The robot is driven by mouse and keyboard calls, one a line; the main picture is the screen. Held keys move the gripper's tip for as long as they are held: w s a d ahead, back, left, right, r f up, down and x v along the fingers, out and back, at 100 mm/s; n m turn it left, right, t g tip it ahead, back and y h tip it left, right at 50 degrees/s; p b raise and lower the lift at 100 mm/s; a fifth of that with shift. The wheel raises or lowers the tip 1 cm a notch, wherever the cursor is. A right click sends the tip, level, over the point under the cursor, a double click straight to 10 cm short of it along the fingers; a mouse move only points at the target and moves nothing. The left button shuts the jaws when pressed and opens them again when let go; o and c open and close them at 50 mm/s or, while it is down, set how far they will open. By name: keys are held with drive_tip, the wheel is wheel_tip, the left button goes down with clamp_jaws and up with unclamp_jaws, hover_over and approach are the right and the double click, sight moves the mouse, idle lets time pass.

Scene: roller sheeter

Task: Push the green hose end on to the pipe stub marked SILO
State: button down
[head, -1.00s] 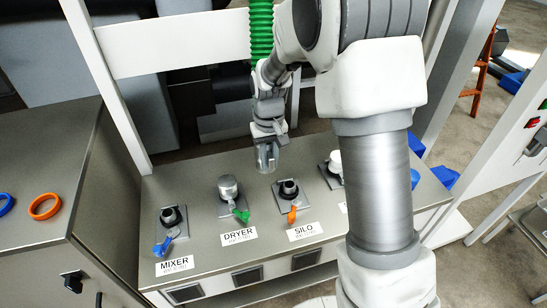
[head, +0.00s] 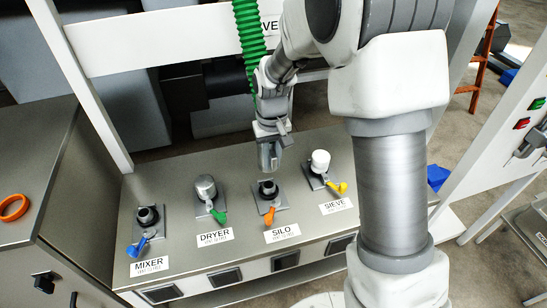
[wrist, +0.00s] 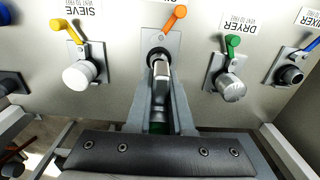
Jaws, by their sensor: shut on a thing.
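The SILO pipe stub (head: 267,187) is a short dark stub on a square plate, with an orange lever and a SILO label in front. It shows partly in the wrist view (wrist: 156,53), behind the hose end. My gripper (head: 269,150) is shut on the hose end, just behind and above the SILO stub in the head view. The hose end's metal cuff (wrist: 161,70) overlaps the stub in the wrist view; I cannot tell whether they touch. The green hose (head: 249,40) hangs from above and passes behind my wrist. A bit of green shows between the fingers.
The DRYER stub (head: 205,187) has a metal cap and green lever; the SIEVE stub (head: 320,161) has a white cap and yellow lever. The MIXER stub (head: 147,216) is open, with a blue lever. An orange ring (head: 13,207) lies on the left cabinet.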

wheel_tip(320, 180, down, 8)
drive_tip(key=b, duration=0.5)
drive_tip(key=shift+r, duration=0.2)
drive_tip(key=shift+f+b, duration=0.45)
drive_tip(key=shift+b, duration=0.05)
idle(0.8)
drive_tip(key=shift+f, duration=0.35)
drive_tip(key=shift+f+b, duration=0.45)
drive_tip(key=shift+b, duration=0.1)
drive_tip(key=shift+f, duration=0.35)
drive_tip(key=shift+f+b, duration=0.15)
drive_tip(key=shift+b, duration=0.2)
idle(0.4)
drive_tip(key=c, duration=0.7)
unclamp_jaws()
drive_tip(key=shift+f, duration=0.1)
